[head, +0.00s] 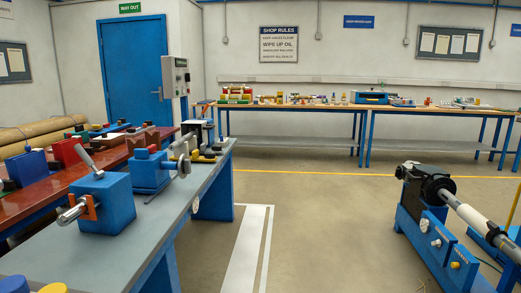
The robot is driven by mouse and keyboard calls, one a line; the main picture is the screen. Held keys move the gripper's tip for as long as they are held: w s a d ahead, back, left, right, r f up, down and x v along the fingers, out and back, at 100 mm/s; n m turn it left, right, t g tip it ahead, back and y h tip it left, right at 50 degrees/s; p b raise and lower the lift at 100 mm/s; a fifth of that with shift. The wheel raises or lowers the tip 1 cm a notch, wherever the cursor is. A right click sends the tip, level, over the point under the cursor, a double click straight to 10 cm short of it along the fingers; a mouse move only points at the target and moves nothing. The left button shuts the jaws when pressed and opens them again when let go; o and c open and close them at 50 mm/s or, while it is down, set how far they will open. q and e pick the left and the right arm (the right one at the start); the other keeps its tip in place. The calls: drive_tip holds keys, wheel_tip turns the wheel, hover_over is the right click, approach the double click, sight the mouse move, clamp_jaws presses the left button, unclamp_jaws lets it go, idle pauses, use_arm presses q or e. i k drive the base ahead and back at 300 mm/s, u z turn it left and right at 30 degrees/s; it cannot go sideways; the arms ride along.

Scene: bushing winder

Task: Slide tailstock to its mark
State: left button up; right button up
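Neither of my grippers is in view. At the right stands a winder with a blue bed (432,245), a black headstock with a chuck (425,185) and a pale rod (478,220) running out of the lower right edge. Its far end is cut off, and no part there is clearly a tailstock. On the grey bench at left stands a blue block (106,203) with a metal lever on top and a metal spindle with an orange piece at its front. I cannot tell whether this block is the tailstock. I can make out no mark for it.
A blue vise-like device (150,172) stands farther back on the grey bench (60,252). A red-topped bench (35,205) with several blocks lies left of it. Long tables (420,108) line the back wall. The floor (320,220) between bench and winder is clear.

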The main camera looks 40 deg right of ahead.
sight(149, 174)
drive_tip(key=z, duration=1.45)
drive_tip(key=i, duration=3.35)
drive_tip(key=u, duration=3.4)
